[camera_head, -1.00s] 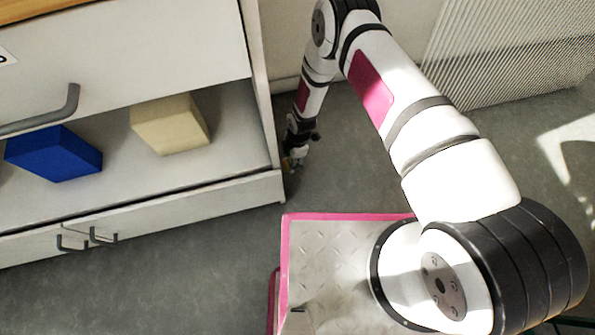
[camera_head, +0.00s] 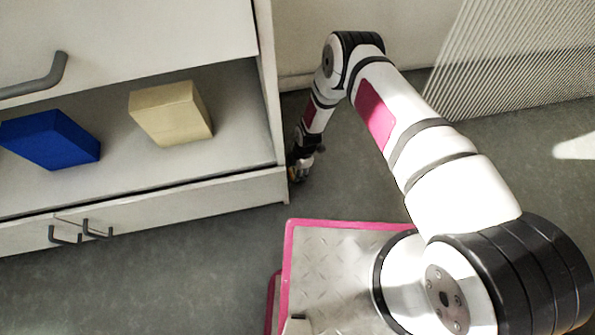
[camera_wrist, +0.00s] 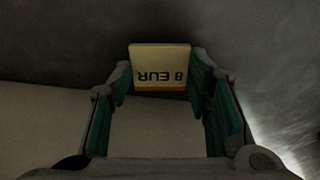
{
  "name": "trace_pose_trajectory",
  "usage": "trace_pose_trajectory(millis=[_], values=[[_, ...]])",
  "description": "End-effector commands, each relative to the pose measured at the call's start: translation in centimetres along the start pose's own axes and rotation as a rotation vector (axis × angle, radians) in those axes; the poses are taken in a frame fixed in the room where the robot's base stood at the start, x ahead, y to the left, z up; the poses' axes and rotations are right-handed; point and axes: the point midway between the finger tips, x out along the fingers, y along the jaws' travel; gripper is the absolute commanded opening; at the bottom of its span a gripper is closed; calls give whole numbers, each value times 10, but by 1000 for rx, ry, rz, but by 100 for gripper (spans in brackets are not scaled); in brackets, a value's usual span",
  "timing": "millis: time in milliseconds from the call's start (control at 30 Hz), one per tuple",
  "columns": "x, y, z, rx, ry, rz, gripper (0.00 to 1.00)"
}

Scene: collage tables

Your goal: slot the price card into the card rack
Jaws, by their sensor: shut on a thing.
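The price card (camera_wrist: 160,58) is a small cream card with dark "8 EUR" print, upside down in the wrist view. It sits at the far end of my gripper (camera_wrist: 160,85), between the two teal-padded fingers, and my gripper is shut on it. In the head view my gripper (camera_head: 298,172) is low and small, beside the right side of the white cabinet. The card cannot be made out clearly there. I see no card rack in either view.
A white cabinet (camera_head: 225,195) fills the left, with grey handles. Its open shelf holds a blue box (camera_head: 50,140) and a cream box (camera_head: 172,112). A ribbed panel (camera_head: 520,55) stands at the back right. Grey floor (camera_head: 230,240) is clear in front.

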Motion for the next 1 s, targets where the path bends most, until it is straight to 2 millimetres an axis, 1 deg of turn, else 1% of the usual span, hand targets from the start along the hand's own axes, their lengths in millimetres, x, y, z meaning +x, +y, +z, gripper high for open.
trace_pose_trajectory(millis=[33,267,433,467,500,533,1000], values=[[4,0,1,0,0,-1,32],[3,0,0,0,0,-1,32],[7,-1,1,0,1,-2,32],[7,-1,1,0,0,-1,49],[6,0,1,0,0,-1,58],[6,0,1,0,0,-1,65],[7,0,1,0,0,-1,65]])
